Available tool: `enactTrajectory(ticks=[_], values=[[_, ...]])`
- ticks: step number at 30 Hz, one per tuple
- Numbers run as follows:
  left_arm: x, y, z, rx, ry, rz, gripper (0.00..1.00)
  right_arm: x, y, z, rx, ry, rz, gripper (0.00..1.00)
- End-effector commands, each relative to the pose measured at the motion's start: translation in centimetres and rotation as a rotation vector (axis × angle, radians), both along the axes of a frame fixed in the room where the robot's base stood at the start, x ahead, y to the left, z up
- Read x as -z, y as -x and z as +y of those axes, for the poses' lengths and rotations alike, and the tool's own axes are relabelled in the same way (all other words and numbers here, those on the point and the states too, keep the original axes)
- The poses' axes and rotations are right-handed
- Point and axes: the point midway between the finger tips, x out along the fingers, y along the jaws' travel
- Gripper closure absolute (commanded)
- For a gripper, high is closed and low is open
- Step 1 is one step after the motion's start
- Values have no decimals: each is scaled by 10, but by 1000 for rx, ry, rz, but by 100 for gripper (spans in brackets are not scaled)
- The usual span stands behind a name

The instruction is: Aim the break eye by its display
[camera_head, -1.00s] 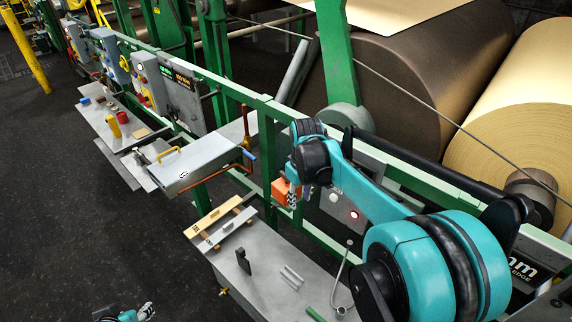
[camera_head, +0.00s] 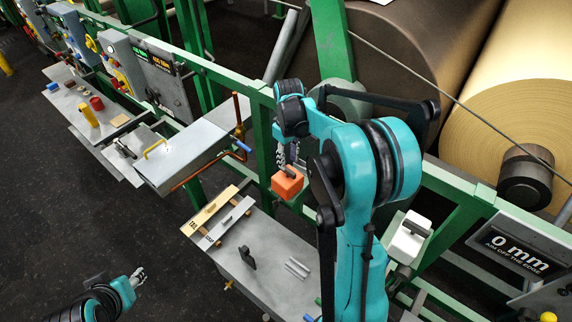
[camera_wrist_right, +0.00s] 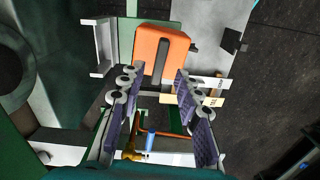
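The display (camera_head: 518,250) at the right of the head view reads "0 mm" and "AIM OFF THE EDGE". A white box-shaped device (camera_head: 409,236), perhaps the break eye, sits on a dark mount by the green rail left of the display. My right gripper (camera_head: 287,163) points down just above an orange block (camera_head: 287,184) beside the green post. In the right wrist view its fingers (camera_wrist_right: 156,75) are spread, with the orange block (camera_wrist_right: 161,52) at and beyond the tips; contact is unclear. My left gripper (camera_head: 138,276) is low at the left, away from everything; its fingers are too small to judge.
A grey bench (camera_head: 262,257) below holds two labelled bars, a black bracket and small rods. A grey case (camera_head: 185,155) with a yellow handle stands left of the post. Large rolls (camera_head: 520,110) lie behind the rail. The dark floor is clear at left.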

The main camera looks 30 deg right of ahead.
Motion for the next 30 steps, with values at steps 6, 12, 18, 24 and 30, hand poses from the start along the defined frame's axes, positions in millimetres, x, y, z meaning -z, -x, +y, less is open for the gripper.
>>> enactTrajectory(ticks=[6, 12, 18, 24, 30], values=[[1, 0, 0, 0, 0, 0, 60, 34, -1, 0, 0, 0, 0, 66], [1, 0, 0, 0, 0, 0, 60, 47, 0, 0, 0, 0, 0, 66], [1, 0, 0, 0, 0, 0, 60, 47, 0, 0, 0, 0, 0, 66], [1, 0, 0, 0, 0, 0, 60, 47, 0, 0, 0, 0, 0, 100], [3, 0, 0, 0, 0, 0, 60, 48, 0, 0, -19, 0, -1, 100]])
